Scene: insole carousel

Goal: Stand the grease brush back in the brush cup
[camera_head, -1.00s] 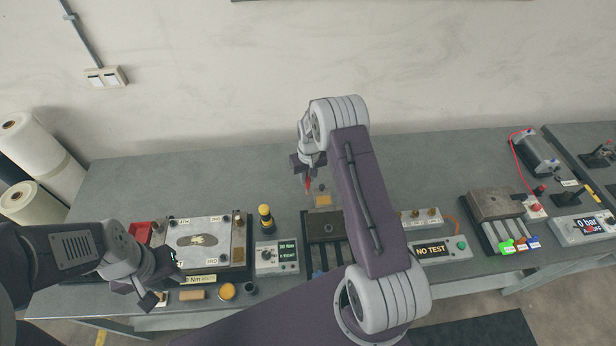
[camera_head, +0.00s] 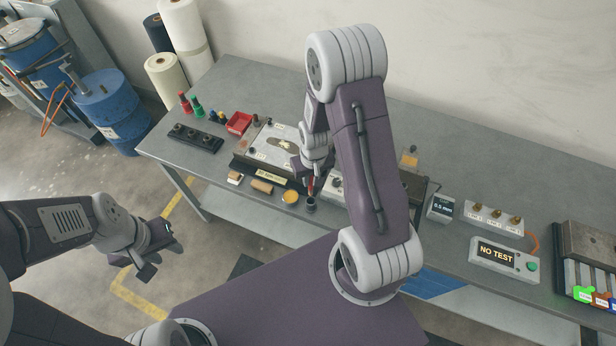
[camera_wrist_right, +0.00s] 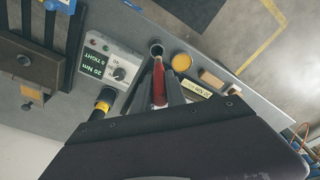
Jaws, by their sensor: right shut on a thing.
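The grease brush (camera_head: 311,186) has a red handle and hangs upright under my right gripper (camera_head: 312,172), which is shut on it. The brush also shows in the right wrist view (camera_wrist_right: 159,84), between the fingers (camera_wrist_right: 160,90). The brush cup (camera_head: 311,204) is a small dark cup at the table's front edge, just below the brush. In the right wrist view the lower end of the brush lies close to the cup's mouth (camera_wrist_right: 156,47); I cannot tell whether it is inside. My left gripper (camera_head: 160,260) is open and empty over the floor, left of the table.
Beside the cup are a yellow round tin (camera_head: 291,197), a tan block (camera_head: 262,187) and a plate fixture (camera_head: 270,147). A torque display box (camera_wrist_right: 109,65) stands close on the other side. A red bin (camera_head: 239,122) is further left.

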